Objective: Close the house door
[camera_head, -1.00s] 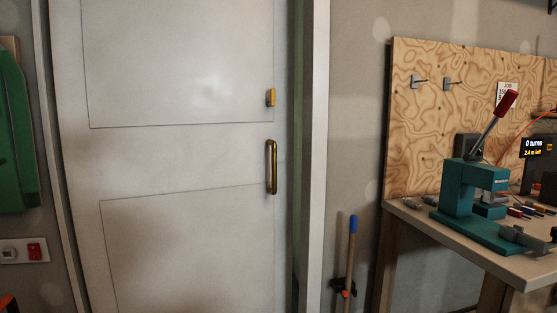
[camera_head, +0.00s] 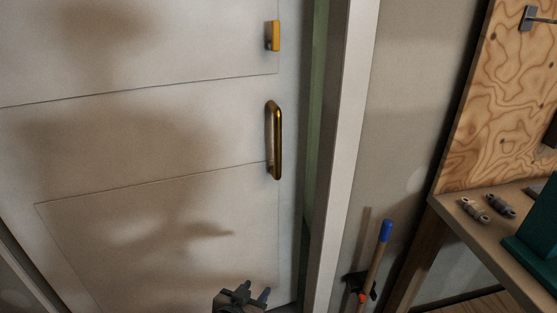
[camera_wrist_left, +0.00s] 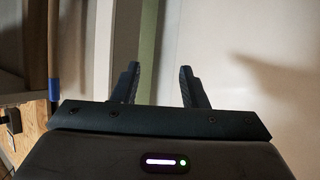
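The white house door (camera_head: 150,160) fills the left and middle of the head view. It carries a brass bar handle (camera_head: 274,140) and a small yellow latch piece (camera_head: 274,36) above it. A greenish strip (camera_head: 315,130) shows between the door's right edge and the pale door frame (camera_head: 345,150), so the door looks slightly ajar. My left gripper (camera_head: 252,291) is at the bottom of the head view, below the handle and apart from it. In the left wrist view its fingers (camera_wrist_left: 160,72) are spread with nothing between them. My right gripper is not in view.
Right of the frame, a blue-topped handle (camera_head: 386,231) leans by the wall. A workbench (camera_head: 490,245) with a plywood back panel (camera_head: 515,100) stands at the far right. Small grey parts (camera_head: 500,204) lie on it.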

